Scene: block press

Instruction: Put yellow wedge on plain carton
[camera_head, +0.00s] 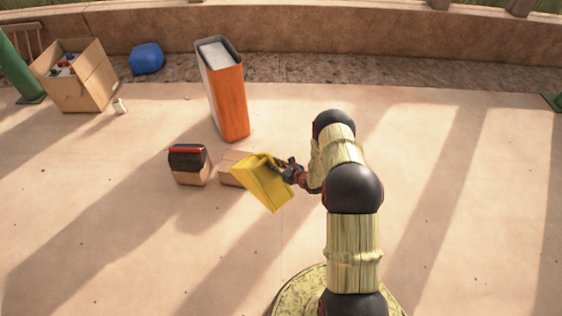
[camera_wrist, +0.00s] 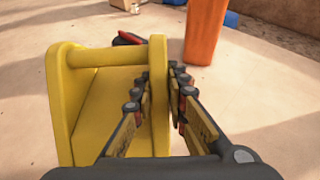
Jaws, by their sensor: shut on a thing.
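My gripper (camera_head: 286,170) is shut on the yellow wedge (camera_head: 262,187) by one of its side walls. In the wrist view the wedge (camera_wrist: 105,100) fills the left half, with my gripper's fingers (camera_wrist: 162,78) on either side of that wall. The plain carton (camera_head: 227,167) is a small brown box on the ground, partly hidden behind the wedge in the head view. The wedge is tilted in front of and over part of the carton. I cannot tell whether they touch. The carton is hidden in the wrist view.
Left of the carton is another small carton (camera_head: 191,178) with a black and red thing (camera_head: 187,157) on it. An open box (camera_head: 83,87) and a blue object (camera_head: 147,58) are farther back. The ground to the right is clear.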

